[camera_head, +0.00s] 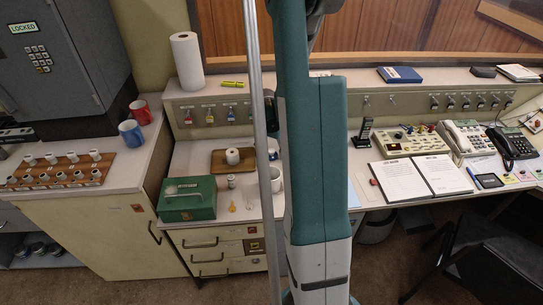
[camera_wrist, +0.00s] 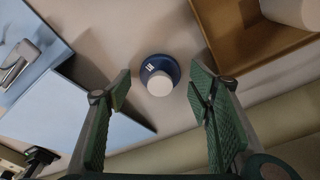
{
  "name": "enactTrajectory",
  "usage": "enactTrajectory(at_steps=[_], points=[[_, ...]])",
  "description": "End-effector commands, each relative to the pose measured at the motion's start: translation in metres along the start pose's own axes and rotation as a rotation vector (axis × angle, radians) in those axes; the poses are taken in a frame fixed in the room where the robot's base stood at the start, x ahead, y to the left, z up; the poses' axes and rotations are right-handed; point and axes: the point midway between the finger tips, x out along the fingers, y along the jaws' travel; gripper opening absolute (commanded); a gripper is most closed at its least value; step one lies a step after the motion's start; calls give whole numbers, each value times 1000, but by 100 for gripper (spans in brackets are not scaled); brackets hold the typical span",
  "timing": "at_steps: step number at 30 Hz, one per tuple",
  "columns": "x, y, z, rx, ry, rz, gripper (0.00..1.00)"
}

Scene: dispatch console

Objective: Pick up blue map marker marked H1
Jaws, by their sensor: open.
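The blue map marker (camera_wrist: 150,68) shows in the wrist view as a round dark blue base with a pale knob on top. White lettering is on its blue rim, too small to read surely. It stands on a pale surface. My gripper (camera_wrist: 159,82) is open, with one green-padded finger on the left and one on the right. The marker is seen between and just beyond the fingertips, with no visible contact.
A brown tray (camera_wrist: 225,45) with a pale round object (camera_wrist: 296,10) lies right of the marker. Light blue sheets or folders (camera_wrist: 75,110) lie at left. In the head view, a green box (camera_head: 187,201) and papers (camera_head: 400,181) flank my arm.

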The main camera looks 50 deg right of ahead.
Motion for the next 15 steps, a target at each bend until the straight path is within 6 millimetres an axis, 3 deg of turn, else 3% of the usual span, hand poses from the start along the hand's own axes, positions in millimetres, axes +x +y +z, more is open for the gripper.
enactTrajectory(at_steps=[12, 15], points=[[0, 0, 0, 0, 0, 0, 52], [0, 0, 0, 0, 0, 0, 39]])
